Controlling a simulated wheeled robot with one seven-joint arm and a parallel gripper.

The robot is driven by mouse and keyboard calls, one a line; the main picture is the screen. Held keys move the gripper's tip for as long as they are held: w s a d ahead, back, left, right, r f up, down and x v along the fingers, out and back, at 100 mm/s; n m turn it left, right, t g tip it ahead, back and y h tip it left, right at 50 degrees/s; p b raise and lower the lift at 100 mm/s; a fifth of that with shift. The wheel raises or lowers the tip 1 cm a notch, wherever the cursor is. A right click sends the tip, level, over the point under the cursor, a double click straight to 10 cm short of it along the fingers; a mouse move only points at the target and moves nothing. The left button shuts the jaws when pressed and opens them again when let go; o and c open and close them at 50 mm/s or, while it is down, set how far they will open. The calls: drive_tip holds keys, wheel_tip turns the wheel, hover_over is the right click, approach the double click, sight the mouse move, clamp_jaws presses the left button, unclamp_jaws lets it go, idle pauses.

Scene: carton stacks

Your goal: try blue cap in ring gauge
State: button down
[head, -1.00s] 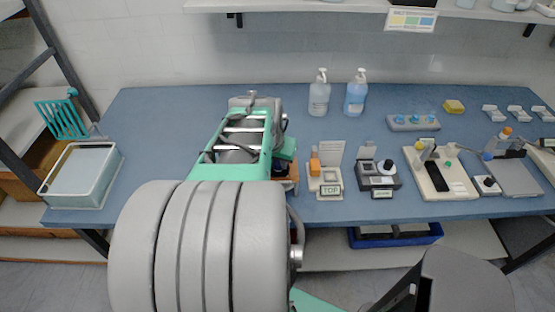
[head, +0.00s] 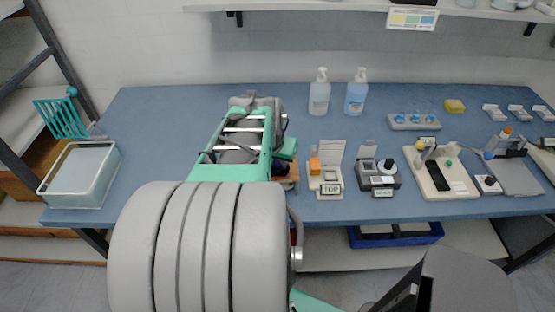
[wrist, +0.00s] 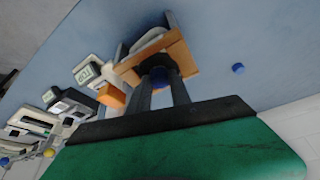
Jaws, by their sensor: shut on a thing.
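My gripper (wrist: 160,92) is shut on a blue cap (wrist: 160,73), which shows as a dark blue piece between the fingertips. The fingers are over a brown wooden piece (wrist: 178,52) with a pale rounded part at its far side. This may be the ring gauge, but the fingers hide its middle. I cannot tell whether the cap is inside an opening or only above it. In the head view the brown piece (head: 293,172) shows beside my arm. A second blue cap (wrist: 238,68) lies apart on the bench.
An orange block (head: 315,163) on a stand with a TOP sign (head: 331,189) is close to the right. A grey device (head: 377,172) and a cream board (head: 440,180) stand farther right. Two bottles (head: 319,95) stand behind. A clear-walled tray (head: 78,178) is far left.

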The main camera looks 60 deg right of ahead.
sight(277, 164)
drive_tip(key=shift+f, duration=0.1)
drive_tip(key=c, duration=1.1)
unclamp_jaws()
drive_tip(key=shift+r+p, duration=2.35)
drive_tip(key=shift+r, duration=1.25)
drive_tip(key=shift+f, duration=0.1)
